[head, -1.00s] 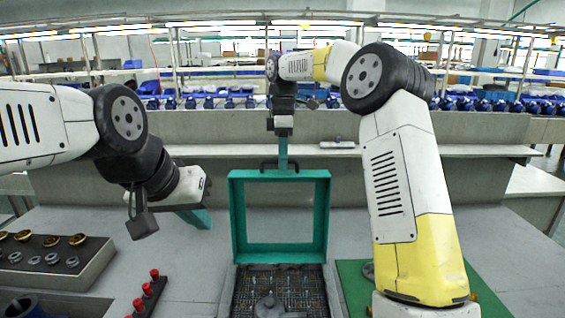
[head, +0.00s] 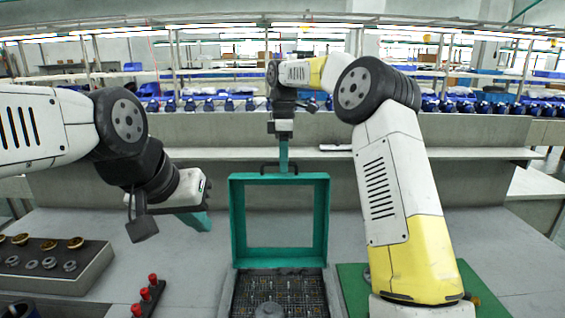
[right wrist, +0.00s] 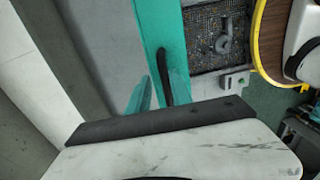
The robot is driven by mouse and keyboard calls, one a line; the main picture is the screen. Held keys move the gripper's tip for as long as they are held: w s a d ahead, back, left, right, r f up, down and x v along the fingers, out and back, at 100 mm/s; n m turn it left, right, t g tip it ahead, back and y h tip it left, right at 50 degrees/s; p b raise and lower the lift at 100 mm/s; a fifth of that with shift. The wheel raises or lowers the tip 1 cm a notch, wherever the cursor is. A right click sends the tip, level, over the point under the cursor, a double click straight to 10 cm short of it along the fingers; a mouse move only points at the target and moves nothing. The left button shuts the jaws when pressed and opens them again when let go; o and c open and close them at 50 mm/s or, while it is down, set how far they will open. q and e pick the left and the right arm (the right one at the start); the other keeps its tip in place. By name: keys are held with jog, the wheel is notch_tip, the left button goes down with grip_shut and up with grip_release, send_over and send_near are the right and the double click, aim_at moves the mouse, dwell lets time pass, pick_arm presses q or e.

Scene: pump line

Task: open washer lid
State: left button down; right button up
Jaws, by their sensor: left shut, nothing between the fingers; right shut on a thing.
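The washer lid (head: 237,220) is a teal frame standing upright at the back edge of the washer. Its black handle (head: 268,167) is on the top edge. My right gripper (head: 283,170) is shut on the handle, and the handle (right wrist: 166,75) also shows in the right wrist view. The washer basin (head: 245,295) below is open, with a dark mesh floor and a grey part (head: 268,310) in it. My left gripper (head: 203,222) is shut and empty, left of the lid and apart from it.
A tray of brass and steel rings (head: 75,280) stands at the left. A small rack with red knobs (head: 150,295) is left of the washer. A green mat (head: 352,285) lies to the right, partly hidden by my right arm. A ledge (head: 400,152) runs behind the lid.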

notch_tip(320, 180, up, 8)
jog(key=shift+w, duration=0.35)
jog(key=shift+f, duration=0.1)
dwell(0.5)
